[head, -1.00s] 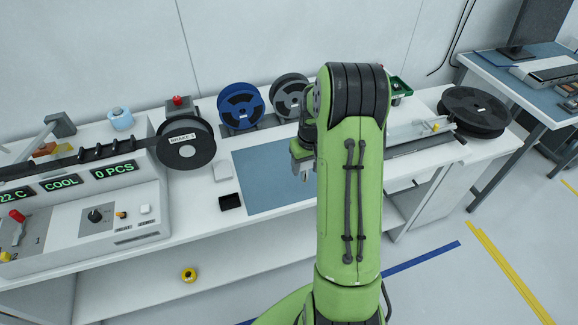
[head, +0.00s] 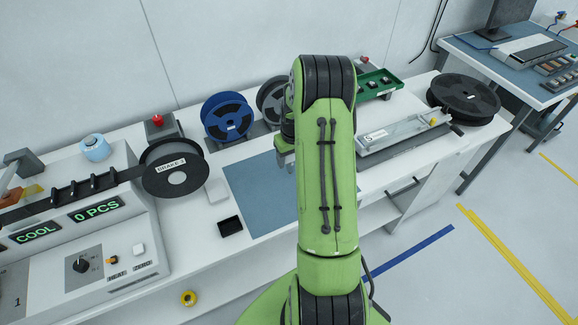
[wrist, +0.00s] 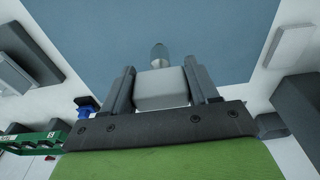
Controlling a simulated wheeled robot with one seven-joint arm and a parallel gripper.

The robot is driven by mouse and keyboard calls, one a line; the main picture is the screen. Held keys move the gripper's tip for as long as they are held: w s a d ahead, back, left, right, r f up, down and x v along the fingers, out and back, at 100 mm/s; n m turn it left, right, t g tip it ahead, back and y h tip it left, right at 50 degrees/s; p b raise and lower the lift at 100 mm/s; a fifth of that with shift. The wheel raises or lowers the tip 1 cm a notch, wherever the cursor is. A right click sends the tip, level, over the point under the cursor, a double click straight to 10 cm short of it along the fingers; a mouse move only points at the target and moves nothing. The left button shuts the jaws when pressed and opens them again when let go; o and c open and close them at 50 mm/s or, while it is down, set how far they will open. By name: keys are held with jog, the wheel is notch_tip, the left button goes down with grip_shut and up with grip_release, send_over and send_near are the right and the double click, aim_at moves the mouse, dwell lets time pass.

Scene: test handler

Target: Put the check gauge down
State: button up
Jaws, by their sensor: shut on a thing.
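My gripper (head: 284,160) is mostly hidden behind my own green arm in the head view, over the right part of the blue-grey mat (head: 245,197). In the wrist view my gripper (wrist: 160,70) has its two grey fingers on either side of a pale grey block (wrist: 161,90), with a rounded grey tip (wrist: 158,52) beyond it. This appears to be the check gauge, shut in my gripper. The mat (wrist: 205,25) lies beneath and ahead of it. Whether the gauge touches the mat I cannot tell.
A small black tray (head: 230,226) and a white pad (head: 216,190) lie left of the mat. Reels stand behind, including a blue one (head: 228,117). A clear-topped fixture (head: 400,133) and a green tray (head: 378,84) are right. The visible mat is bare.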

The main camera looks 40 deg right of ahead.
aim_at(290, 161)
jog(key=shift+w+f, duration=0.1)
jog(key=shift+f, duration=1.9)
jog(key=o, duration=1.3)
jog(key=shift+c, duration=0.2)
jog(key=shift+r, duration=0.1)
notch_tip(290, 161, up, 12)
jog(key=s+r, duration=0.1)
jog(key=s+a+r+n+t, duration=0.1)
jog(key=s+a+r, duration=0.1)
jog(key=a+r, duration=0.75)
jog(key=s+a+r+n+t, duration=0.1)
jog(key=s+a+r, duration=0.2)
jog(key=s+a, duration=0.5)
jog(key=s+a+r+n+t, duration=0.1)
jog(key=s+a+r+t, duration=0.1)
jog(key=s+a, duration=0.6)
jog(key=shift+s+a+r, duration=0.4)
jog(key=shift+s+r, duration=0.2)
jog(key=shift+r, duration=0.2)
